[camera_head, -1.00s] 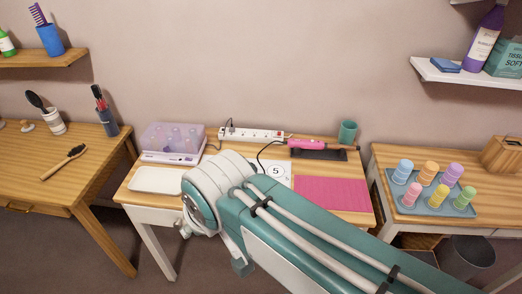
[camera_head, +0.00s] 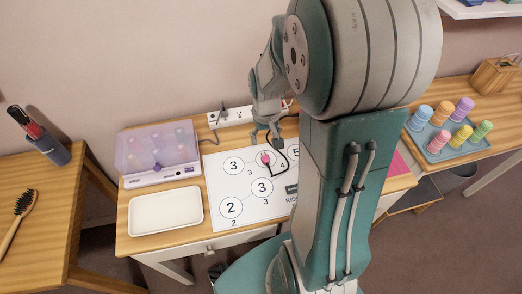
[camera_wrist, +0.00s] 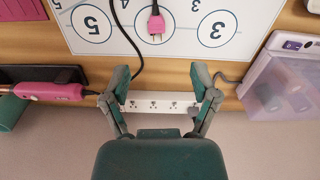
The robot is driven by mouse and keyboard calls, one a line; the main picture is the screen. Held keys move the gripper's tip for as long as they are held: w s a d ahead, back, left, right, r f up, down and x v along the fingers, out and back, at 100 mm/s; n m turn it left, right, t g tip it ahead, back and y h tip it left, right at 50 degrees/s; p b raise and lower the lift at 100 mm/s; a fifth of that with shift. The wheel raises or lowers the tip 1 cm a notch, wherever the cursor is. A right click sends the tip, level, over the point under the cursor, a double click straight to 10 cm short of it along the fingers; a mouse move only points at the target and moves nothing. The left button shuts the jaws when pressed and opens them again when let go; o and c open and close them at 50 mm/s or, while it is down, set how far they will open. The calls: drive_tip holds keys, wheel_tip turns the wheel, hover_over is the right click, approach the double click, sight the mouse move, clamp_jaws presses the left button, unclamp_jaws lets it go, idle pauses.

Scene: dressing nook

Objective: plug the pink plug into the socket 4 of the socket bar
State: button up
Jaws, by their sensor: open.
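The pink plug (camera_head: 264,158) lies on the white numbered sheet (camera_head: 216,177), on the table. In the wrist view the plug (camera_wrist: 156,24) has its prongs towards the socket bar, and a black cord (camera_wrist: 125,35) runs beside it. The white socket bar (camera_head: 233,116) stands at the back of the table by the wall. A dark plug sits at its left end in the head view. In the wrist view several outlets of the bar (camera_wrist: 154,105) show between my fingers. My gripper (camera_wrist: 160,73) is open and empty, apart from the plug. It hangs above the back of the sheet (camera_head: 264,136).
A purple roller case (camera_head: 158,150) and white tray (camera_head: 166,211) are on the table's left. A pink hair tool (camera_wrist: 48,91) rests on a dark holder beside the bar. My arm hides the table's right part.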

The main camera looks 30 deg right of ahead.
hover_over(266, 158)
drive_tip(key=f, duration=0.5)
drive_tip(key=shift+s+f, duration=0.3)
drive_tip(key=shift+f, duration=0.05)
drive_tip(key=shift+a+f, duration=0.1)
drive_tip(key=shift+f, duration=0.45)
drive_tip(key=f, duration=0.4)
drive_tip(key=shift+w+f, duration=0.4)
clamp_jaws()
